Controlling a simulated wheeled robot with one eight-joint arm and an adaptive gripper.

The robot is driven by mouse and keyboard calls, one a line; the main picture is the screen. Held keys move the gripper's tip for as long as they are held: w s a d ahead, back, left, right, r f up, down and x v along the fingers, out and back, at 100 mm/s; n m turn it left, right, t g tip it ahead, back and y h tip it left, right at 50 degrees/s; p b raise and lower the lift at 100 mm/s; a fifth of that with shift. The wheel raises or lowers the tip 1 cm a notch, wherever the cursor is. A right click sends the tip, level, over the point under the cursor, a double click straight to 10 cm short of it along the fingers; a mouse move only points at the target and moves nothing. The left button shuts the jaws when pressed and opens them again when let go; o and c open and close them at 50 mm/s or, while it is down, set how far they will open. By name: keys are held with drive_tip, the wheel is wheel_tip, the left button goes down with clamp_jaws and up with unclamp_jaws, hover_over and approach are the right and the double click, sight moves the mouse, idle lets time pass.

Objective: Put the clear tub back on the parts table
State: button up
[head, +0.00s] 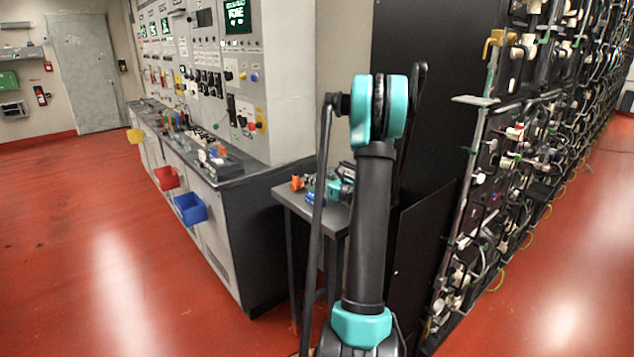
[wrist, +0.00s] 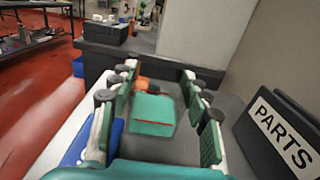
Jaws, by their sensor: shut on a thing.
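My gripper (wrist: 158,90) shows in the wrist view with its green-padded fingers spread wide, one row on each side. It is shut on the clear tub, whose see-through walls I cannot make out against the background. A teal block with a red line (wrist: 152,115) and an orange thing (wrist: 155,85) show between the fingers; I cannot tell whether they are inside the tub or beyond it. The parts table (wrist: 238,106) has a grey top just below the gripper. In the head view the parts table (head: 293,205) stands partly hidden behind my arm.
A black PARTS sign (wrist: 285,132) stands at the right of the tabletop. A blue thing (wrist: 78,148) lies at the left, partly hidden by the fingers. The control cabinet (head: 225,205) stands left of the table, and the tall battery rack (head: 490,170) stands to the right.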

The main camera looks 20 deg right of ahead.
drive_tip(key=shift+f, duration=0.8)
drive_tip(key=shift+f, duration=0.15)
drive_tip(key=o, duration=1.2)
